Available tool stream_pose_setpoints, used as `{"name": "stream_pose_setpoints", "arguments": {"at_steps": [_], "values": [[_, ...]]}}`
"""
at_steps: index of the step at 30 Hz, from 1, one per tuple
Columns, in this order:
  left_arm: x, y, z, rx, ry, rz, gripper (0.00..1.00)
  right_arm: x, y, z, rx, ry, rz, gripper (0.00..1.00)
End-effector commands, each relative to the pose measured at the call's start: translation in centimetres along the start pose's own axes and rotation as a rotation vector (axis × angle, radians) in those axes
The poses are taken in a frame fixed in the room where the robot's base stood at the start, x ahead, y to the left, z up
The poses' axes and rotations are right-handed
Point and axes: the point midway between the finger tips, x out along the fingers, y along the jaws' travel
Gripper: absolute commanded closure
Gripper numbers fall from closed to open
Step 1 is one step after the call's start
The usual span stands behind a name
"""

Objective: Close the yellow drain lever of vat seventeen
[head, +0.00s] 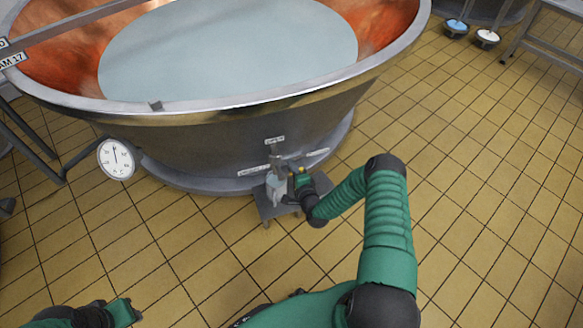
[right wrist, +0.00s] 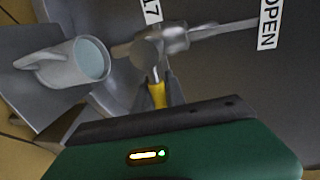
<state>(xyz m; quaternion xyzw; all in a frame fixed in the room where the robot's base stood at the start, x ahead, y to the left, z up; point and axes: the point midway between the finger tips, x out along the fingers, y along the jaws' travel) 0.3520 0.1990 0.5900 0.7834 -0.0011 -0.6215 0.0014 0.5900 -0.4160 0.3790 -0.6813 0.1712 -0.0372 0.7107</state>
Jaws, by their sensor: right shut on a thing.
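Vat seventeen (head: 215,140) is a large copper-lined vat with a steel rim, full of pale liquid. Its drain valve (head: 278,163) sticks out low on the front and shows as grey metal in the right wrist view (right wrist: 148,50). The yellow drain lever (right wrist: 157,95) runs from the valve to my right gripper; a bit of yellow (head: 301,170) shows in the head view. My right gripper (head: 297,181) is shut on the lever; its dark fingers (right wrist: 157,102) flank it. My left gripper (head: 122,312) is at the lower left, away from the vat; its jaws are unclear.
A grey jug (head: 275,188) holding pale liquid stands on a small stool (head: 268,210) below the valve. An OPEN label (right wrist: 268,25) is on the vat's side. A round dial (head: 116,158) is at the left.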

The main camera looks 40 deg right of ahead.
Motion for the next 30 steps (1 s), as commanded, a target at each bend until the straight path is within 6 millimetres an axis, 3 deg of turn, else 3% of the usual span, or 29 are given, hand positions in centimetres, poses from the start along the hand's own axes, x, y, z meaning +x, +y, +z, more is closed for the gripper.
{"name": "stream_pose_setpoints", "arguments": {"at_steps": [1, 6, 7, 11, 21, 26, 30], "values": [[0.0, 0.0, 0.0, 0.0, 0.0, 0.0, 0.68, 0.1, -0.1, -1.2, -0.003, 0.024, -0.003, 1.0], [0.0, 0.0, 0.0, 0.0, 0.0, 0.0, 0.68, 0.0, 0.0, -1.2, -0.003, 0.024, -0.002, 1.0], [0.0, 0.0, 0.0, 0.0, 0.0, 0.0, 0.68, 0.0, 0.0, -1.2, -0.004, 0.024, -0.001, 0.81], [0.0, 0.0, 0.0, 0.0, 0.0, 0.0, 0.68, 0.0, 0.0, -1.1, -0.003, 0.022, -0.001, 0.64], [-0.2, 0.0, -0.1, 0.0, 0.0, 0.0, 0.68, -0.4, 0.0, -0.5, -0.002, 0.011, 0.002, 0.63], [-1.8, 0.0, -0.4, 0.0, 0.0, 0.0, 0.68, -3.1, -0.3, -0.5, 0.001, 0.012, 0.007, 0.63], [-3.4, 0.0, -0.8, 0.0, 0.0, 0.0, 0.68, -7.2, -0.3, -0.6, 0.002, 0.013, 0.008, 0.63]]}}
